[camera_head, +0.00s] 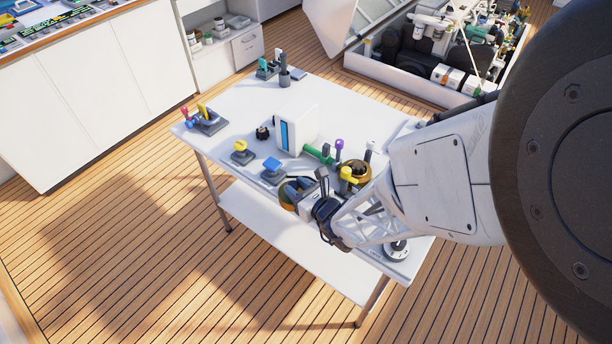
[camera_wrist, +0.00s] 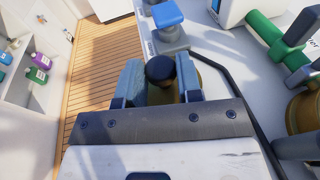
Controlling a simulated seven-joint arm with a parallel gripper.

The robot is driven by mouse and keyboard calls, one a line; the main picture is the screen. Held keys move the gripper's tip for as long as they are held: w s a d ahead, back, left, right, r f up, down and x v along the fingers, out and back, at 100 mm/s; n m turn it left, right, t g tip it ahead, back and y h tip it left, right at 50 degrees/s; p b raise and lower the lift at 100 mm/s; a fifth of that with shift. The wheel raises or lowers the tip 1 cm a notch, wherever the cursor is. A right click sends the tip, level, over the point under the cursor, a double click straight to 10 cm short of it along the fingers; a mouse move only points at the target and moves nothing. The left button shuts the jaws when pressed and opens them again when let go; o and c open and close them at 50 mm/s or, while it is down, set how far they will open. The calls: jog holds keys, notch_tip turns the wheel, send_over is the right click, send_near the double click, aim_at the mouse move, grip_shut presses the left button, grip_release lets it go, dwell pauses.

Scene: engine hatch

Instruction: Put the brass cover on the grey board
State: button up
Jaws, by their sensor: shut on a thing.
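The brass cover (camera_wrist: 205,76), a rounded brass piece with a black knob (camera_wrist: 160,69), is in the wrist view. My gripper (camera_wrist: 160,82) is shut on the knob, one blue-grey finger on each side. In the head view my gripper (camera_head: 302,187) is over the table's front edge, and a strip of the brass cover (camera_head: 286,198) shows beside its fingers. The rest of the cover is hidden by the gripper. I cannot tell whether it touches the table. I cannot pick out the grey board with certainty in either view.
The white table (camera_head: 240,107) holds a blue-topped block (camera_head: 272,168), a yellow-topped block (camera_head: 241,152), a white box (camera_head: 298,128), a green-handled part (camera_head: 318,154) and another brass piece (camera_head: 355,172). A dark cable (camera_wrist: 228,85) lies right of my gripper.

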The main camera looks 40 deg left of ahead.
jog(key=o, duration=1)
jog(key=shift+d+r, duration=0.2)
jog(key=shift+d, duration=0.35)
jog(key=v, duration=1.1)
jog(key=shift+s, duration=0.15)
